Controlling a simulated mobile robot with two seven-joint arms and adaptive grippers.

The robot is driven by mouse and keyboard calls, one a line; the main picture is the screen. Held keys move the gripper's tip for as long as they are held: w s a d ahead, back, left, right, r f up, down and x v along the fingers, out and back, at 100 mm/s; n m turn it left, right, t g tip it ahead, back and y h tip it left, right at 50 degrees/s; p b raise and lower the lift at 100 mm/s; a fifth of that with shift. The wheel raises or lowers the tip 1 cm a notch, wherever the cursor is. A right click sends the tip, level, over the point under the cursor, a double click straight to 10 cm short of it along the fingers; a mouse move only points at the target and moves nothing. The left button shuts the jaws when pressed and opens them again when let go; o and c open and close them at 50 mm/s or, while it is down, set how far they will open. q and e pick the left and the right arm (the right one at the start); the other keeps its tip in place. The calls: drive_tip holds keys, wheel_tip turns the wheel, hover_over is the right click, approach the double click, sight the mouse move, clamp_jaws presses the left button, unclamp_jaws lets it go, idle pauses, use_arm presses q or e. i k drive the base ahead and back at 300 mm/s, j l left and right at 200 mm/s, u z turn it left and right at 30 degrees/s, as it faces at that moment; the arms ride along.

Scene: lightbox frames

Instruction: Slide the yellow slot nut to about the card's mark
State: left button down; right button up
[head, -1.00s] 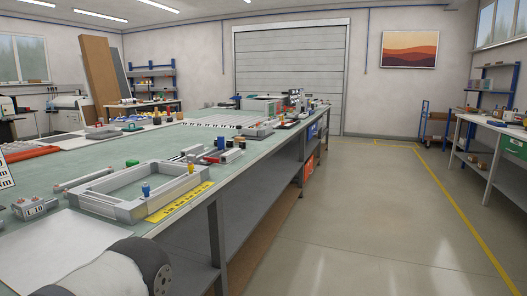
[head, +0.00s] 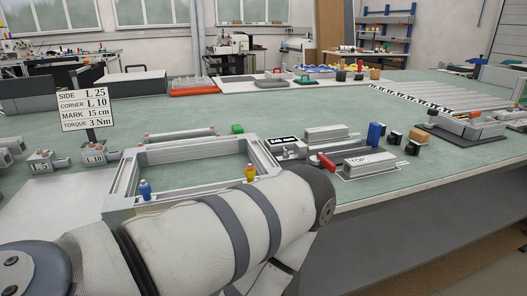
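The yellow slot nut (head: 250,173) sits on the right side of a grey aluminium frame (head: 190,154), near its front right corner. A blue slot nut (head: 145,189) sits near the frame's front left corner. The card (head: 86,107) stands on a post behind the frame at left and reads SIDE L 25, CORNER L 10, MARK 15 cm, TORQUE 3 Nm. A light-padded arm link of mine crosses the foreground and hides most of the frame's front rail and whatever lies along it. Neither gripper shows.
Blocks marked L 10 (head: 94,154) and L 5 (head: 42,162) stand left of the frame. A TOP-marked block (head: 369,163), a red-handled tool (head: 325,161) and a blue bottle-like item (head: 374,134) stand to the right.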

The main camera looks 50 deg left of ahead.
sight(249, 170)
drive_tip(key=i+l+u, duration=0.15)
drive_tip(key=u, duration=0.3)
drive_tip(key=i+l+u, duration=0.25)
drive_tip(key=u, duration=0.2)
drive_tip(key=i+l+u, duration=0.2)
drive_tip(key=u, duration=0.25)
drive_tip(key=l+u, duration=0.5)
drive_tip(key=i+j, duration=0.05)
